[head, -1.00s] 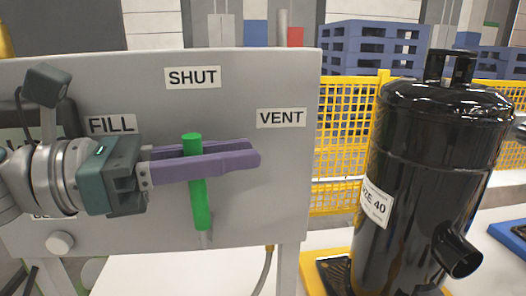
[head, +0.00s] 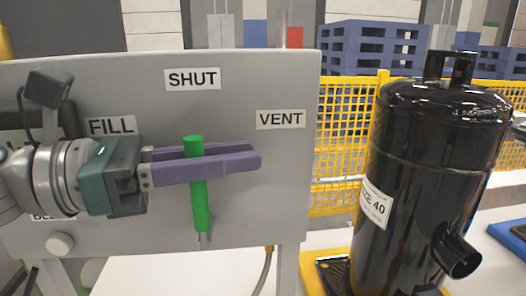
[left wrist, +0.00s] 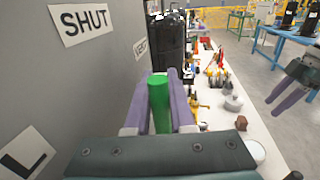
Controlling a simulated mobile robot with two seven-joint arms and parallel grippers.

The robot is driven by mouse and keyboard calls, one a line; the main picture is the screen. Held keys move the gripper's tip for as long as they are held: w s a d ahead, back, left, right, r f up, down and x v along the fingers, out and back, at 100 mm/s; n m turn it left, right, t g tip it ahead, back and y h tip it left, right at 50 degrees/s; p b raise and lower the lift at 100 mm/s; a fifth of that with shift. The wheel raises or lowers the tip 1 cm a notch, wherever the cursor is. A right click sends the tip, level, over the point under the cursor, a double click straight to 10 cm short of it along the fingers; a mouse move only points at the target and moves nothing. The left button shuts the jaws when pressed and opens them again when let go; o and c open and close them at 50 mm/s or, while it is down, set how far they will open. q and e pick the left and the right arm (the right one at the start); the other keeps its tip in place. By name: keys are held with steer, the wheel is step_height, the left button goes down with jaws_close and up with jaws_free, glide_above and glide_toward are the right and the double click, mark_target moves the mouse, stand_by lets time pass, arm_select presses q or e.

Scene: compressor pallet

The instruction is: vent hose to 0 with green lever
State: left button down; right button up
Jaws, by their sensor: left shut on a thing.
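The green lever (head: 199,205) stands nearly upright in front of the grey panel (head: 245,95), its top leaning slightly left below the SHUT label (head: 192,79). My left gripper (head: 250,160) comes from the left, its purple fingers shut around the lever's upper part. The left wrist view shows the lever (left wrist: 159,105) between the two fingers. The VENT label (head: 281,119) is right of the lever and the FILL label (head: 111,126) left of it. A thin hose (head: 264,270) hangs below the panel. My right gripper (left wrist: 290,105) shows at the right of the left wrist view, fingers apart and empty.
A black cylinder tank (head: 420,165) stands right of the panel. A yellow mesh fence (head: 340,150) and blue pallets (head: 370,45) are behind. A white bench (left wrist: 240,115) with several small parts runs along the panel in the left wrist view.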

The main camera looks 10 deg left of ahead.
arm_select(q)
steer(key=d+y+p, duration=0.1)
steer(key=p, duration=0.2)
steer(key=d+g+y+p, duration=0.1)
steer(key=p, duration=0.1)
steer(key=w+d+y+p, duration=0.1)
steer(key=y+p, duration=0.1)
steer(key=p, duration=0.1)
steer(key=shift+d+f+m+g+p, duration=0.25)
steer(key=shift+f+m+g+p, duration=0.05)
steer(key=shift+f+m+g, duration=0.1)
steer(key=d+f+y+p, duration=0.1)
steer(key=p, duration=0.1)
steer(key=d+f+g+y+p, duration=0.1)
steer(key=p, duration=0.2)
steer(key=shift+w+f+y, duration=0.2)
steer(key=shift+w+y, duration=0.1)
steer(key=shift+y, duration=0.1)
steer(key=shift+w+d+f+m+g+y+p, duration=0.1)
steer(key=shift+d+f+m+g+y+p, duration=0.1)
steer(key=shift+f+y+p, duration=0.3)
steer(key=shift+d+f+m+g+y+p, duration=0.1)
steer(key=shift+d+f+y+p, duration=0.05)
steer(key=shift+f+y+p, duration=0.3)
steer(key=shift+f, duration=0.4)
steer(key=c, duration=1)
jaws_free()
steer(key=shift+c, duration=0.2)
